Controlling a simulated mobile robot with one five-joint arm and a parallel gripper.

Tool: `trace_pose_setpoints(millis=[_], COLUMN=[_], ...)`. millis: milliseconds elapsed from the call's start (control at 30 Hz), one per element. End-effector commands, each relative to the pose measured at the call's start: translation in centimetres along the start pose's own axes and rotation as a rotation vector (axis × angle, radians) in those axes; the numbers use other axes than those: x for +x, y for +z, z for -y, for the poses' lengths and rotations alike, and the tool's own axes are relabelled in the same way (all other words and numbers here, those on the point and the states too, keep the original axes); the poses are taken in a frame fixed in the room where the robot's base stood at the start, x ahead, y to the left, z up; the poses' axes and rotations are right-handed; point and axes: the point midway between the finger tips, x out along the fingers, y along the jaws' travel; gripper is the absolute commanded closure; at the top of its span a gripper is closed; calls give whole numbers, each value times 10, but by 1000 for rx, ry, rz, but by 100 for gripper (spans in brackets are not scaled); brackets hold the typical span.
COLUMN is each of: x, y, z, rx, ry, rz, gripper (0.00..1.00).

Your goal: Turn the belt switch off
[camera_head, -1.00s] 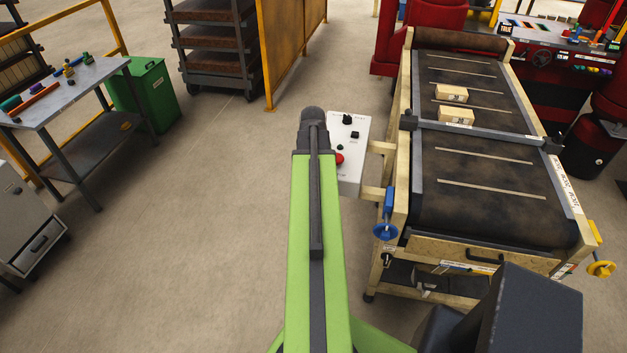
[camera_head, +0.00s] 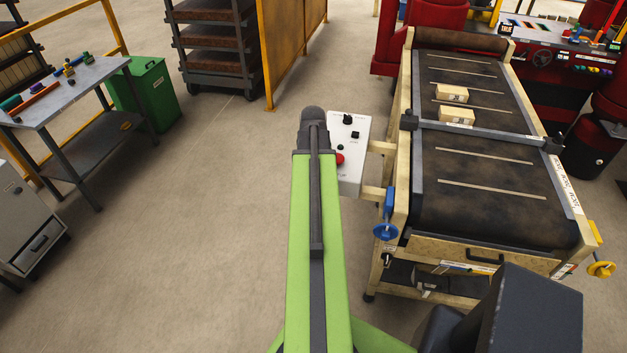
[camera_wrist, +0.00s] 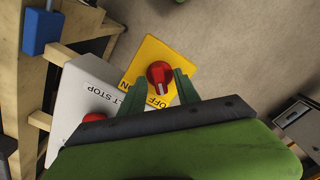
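The belt switch is a red rotary knob (camera_wrist: 160,74) on a yellow plate (camera_wrist: 150,52) in the wrist view. A pale mark shows on the knob's lower part. The plate carries OFF lettering below the knob and part of another word at its left. My gripper (camera_wrist: 159,79) is open, with one green finger at each side of the knob and visible gaps. I cannot tell whether the fingertips reach down around it. In the head view, my green arm covers the gripper and the knob.
A blue clamp handle (camera_head: 386,220) sticks out nearby. Two pale blocks (camera_head: 456,115) lie on the belt.

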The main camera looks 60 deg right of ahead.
Motion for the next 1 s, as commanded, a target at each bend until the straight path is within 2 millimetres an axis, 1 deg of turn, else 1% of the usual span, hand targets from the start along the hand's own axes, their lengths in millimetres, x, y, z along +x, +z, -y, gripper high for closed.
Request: trace_pose_setpoints(millis=[167,267,500,800,900,1000], x=[-20,-39,-93,-158,-171,-175], y=[0,0,0,0,0,0], z=[0,0,0,0,0,0], rx=[0,0,0,0,0,0], ry=[0,0,0,0,0,0], rz=[0,0,0,0,0,0], gripper=[62,62,62,62,62,62])
